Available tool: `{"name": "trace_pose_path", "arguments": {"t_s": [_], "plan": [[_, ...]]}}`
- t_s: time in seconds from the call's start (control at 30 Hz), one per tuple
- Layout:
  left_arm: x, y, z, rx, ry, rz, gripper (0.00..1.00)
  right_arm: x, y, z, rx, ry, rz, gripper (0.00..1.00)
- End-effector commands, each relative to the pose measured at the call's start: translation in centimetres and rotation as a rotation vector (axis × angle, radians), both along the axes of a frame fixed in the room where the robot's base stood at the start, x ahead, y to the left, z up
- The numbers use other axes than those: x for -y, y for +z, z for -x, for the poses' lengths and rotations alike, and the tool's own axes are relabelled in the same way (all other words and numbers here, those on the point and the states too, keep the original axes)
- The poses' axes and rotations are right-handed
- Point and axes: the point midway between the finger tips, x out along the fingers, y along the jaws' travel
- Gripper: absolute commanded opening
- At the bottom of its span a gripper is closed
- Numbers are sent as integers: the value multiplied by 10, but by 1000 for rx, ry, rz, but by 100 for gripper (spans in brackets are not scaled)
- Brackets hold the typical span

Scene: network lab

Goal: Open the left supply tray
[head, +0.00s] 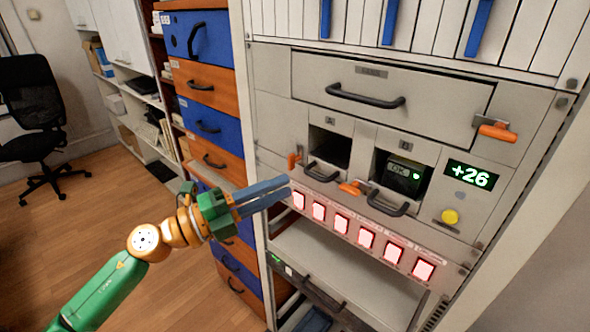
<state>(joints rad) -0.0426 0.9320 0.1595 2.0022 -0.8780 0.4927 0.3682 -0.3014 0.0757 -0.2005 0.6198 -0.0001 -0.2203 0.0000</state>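The left supply tray, marked A, is in the grey rack in the head view, with a dark opening and a black bar handle (322,172) on its low front. An orange latch (293,160) sits just left of that handle. The right tray, marked B, has its own handle (387,205) and orange latch (350,187); a box with a green-lit OK display (404,174) sits in its opening. My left gripper (288,187) is left of and below the tray A handle, its blue-grey fingers together with nothing visible between them. My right gripper is out of view.
A wide drawer (395,92) with an orange latch (497,132) is above the trays. A blue-and-orange drawer cabinet (208,80) stands left. A chair (32,110) stands farther left; floor between is clear.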

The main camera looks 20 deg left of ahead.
Motion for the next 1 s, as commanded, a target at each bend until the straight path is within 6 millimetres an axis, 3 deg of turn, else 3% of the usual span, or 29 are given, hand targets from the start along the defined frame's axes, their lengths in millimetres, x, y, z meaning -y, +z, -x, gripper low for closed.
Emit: {"name": "trace_pose_path", "arguments": {"t_s": [0.3,0.67,0.77,0.8,1.0], "plan": [[38,17,-38,8,-7,-2,25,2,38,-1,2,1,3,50],[49,12,-49,6,-6,-7,25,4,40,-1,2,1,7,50],[49,12,-49,5,-6,-6,3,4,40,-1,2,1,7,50],[49,12,-49,5,-6,-6,0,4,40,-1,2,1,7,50],[48,12,-49,5,-5,-6,0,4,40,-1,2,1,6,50]]}}
